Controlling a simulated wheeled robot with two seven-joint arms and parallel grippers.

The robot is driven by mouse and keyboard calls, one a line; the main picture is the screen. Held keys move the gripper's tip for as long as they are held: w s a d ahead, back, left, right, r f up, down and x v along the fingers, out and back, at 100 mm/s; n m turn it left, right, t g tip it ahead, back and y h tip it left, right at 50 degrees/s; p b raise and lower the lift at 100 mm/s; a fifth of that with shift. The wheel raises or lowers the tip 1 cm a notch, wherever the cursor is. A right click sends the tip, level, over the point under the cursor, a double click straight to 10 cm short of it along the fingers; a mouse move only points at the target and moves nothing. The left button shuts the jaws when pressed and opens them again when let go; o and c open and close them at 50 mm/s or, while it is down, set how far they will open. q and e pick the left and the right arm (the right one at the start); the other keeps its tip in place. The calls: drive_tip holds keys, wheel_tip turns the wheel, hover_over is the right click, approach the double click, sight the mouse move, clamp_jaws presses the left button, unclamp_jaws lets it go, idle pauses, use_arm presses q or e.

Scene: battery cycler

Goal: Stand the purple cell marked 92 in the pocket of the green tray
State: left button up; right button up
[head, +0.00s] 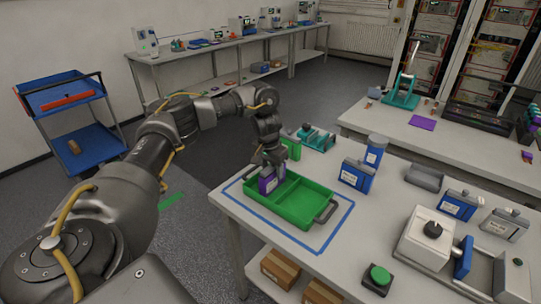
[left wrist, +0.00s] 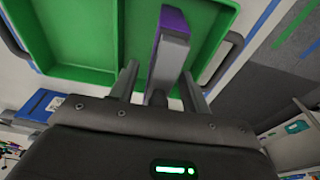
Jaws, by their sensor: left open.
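The purple cell (head: 268,183) is at the left end of the green tray (head: 316,199), looking upright and apparently inside its end compartment; how it meets the tray floor is hidden. I cannot read its mark. My left gripper (head: 270,166) is directly over the cell, pointing down. In the left wrist view the gripper (left wrist: 160,85) is open, with a finger on each side of the cell (left wrist: 173,20), whose grey end lies between them. The tray (left wrist: 75,25) shows behind it. My right gripper is not in view.
Blue tape (head: 334,234) outlines the tray's place on the table. A green box (head: 292,149) stands close behind the gripper. A green button (head: 379,276) is at the front edge.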

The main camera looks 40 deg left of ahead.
use_arm(q)
drive_tip(key=r, duration=0.3)
drive_tip(key=s+r+p, duration=0.1)
drive_tip(key=r, duration=0.6)
drive_tip(key=shift+s+r+p, duration=0.15)
drive_tip(key=shift+s+p, duration=0.15)
drive_tip(key=shift+s, duration=0.05)
